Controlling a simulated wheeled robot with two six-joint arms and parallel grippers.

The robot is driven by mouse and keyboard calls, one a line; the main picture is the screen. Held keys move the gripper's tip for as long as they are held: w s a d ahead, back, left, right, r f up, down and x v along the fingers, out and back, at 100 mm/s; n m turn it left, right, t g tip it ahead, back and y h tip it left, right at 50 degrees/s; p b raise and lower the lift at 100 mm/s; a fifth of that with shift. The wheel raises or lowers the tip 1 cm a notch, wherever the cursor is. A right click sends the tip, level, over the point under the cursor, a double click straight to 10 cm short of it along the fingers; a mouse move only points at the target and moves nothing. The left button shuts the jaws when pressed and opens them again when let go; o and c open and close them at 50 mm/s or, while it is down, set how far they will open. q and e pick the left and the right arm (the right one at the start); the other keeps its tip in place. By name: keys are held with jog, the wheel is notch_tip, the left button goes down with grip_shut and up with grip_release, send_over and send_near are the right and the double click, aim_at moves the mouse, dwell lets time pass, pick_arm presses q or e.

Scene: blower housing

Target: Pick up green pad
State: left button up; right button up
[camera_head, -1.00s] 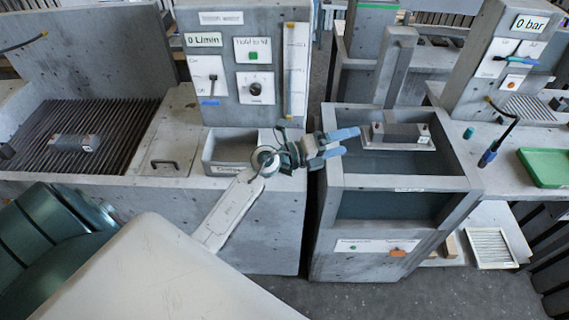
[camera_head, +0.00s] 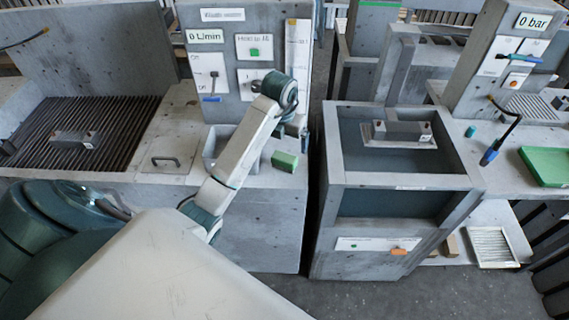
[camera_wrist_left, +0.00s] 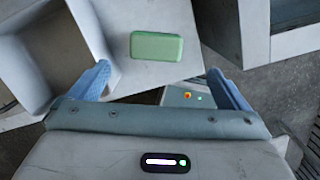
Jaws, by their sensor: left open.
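The green pad (camera_head: 285,161) is a small block with rounded edges, lying on the grey ledge right of the small open bin. It also shows in the left wrist view (camera_wrist_left: 157,46), near the ledge edge. My left gripper (camera_head: 297,127) is above and behind the pad in the head view, partly hidden by its own wrist. In the left wrist view my left gripper (camera_wrist_left: 158,70) is open and empty, its blue fingers apart on either side of the pad's width; the pad lies beyond them, untouched. My right gripper is not in view.
The open bin (camera_head: 211,148) stands left of the pad, and the control panel (camera_head: 220,75) rises behind it. A gap separates this bench from the tank (camera_head: 330,150) on the right, which holds a grey block (camera_head: 402,132). A green tray (camera_head: 546,166) lies far right.

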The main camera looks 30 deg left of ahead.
aim_at(284, 157)
pick_arm(q)
jog(key=f+b, duration=0.2)
jog(key=f, duration=0.1)
jog(key=f+b, duration=0.1)
jog(key=b, duration=0.1)
jog(key=shift+w+f, duration=0.35)
jog(key=shift+w, duration=0.05)
jog(key=shift+a+f+b, duration=0.15)
jog(key=shift+f+b, duration=0.45)
jog(key=shift+b, duration=0.2)
jog(key=shift+a+f, duration=0.15)
jog(key=shift+f, duration=0.15)
jog(key=shift+w+a+f+p, duration=0.1)
jog(key=shift+w+f+p, duration=0.1)
jog(key=shift+f+p, duration=0.8)
jog(key=shift+f, duration=0.55)
jog(key=c, duration=1)
jog(key=shift+c, duration=1)
